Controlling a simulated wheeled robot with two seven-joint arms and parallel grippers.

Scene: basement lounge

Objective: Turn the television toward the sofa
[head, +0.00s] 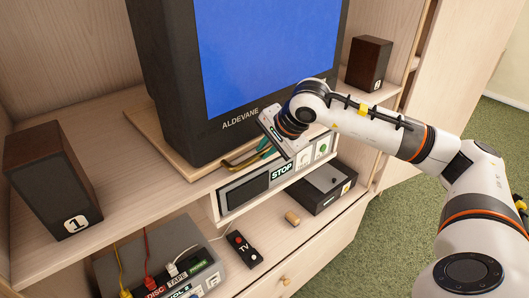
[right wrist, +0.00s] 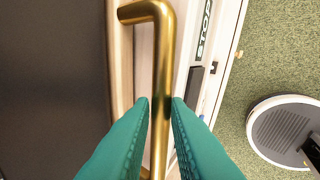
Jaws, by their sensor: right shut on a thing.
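The television (head: 175,100), dark-cased with a blue screen, stands on a thin wooden board (head: 160,137) on the cabinet shelf. A brass handle (head: 232,163) is at the board's front edge. My right gripper (head: 251,160) is at this handle, its teal fingers partly covered by the wrist. In the right wrist view the fingers (right wrist: 160,102) are shut on the brass handle (right wrist: 163,50), one on each side of its bar. The television's dark side fills the left of that view. No sofa shows. My left gripper is not in view.
A dark speaker marked 1 (head: 52,180) stands left, another speaker (head: 368,62) right. Below are a STOP-labelled device (head: 245,190), a black box (head: 322,184), a remote (head: 243,249), a small wooden block (head: 292,217) and a grey box with cables (head: 165,262). Green carpet (head: 400,225) lies right.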

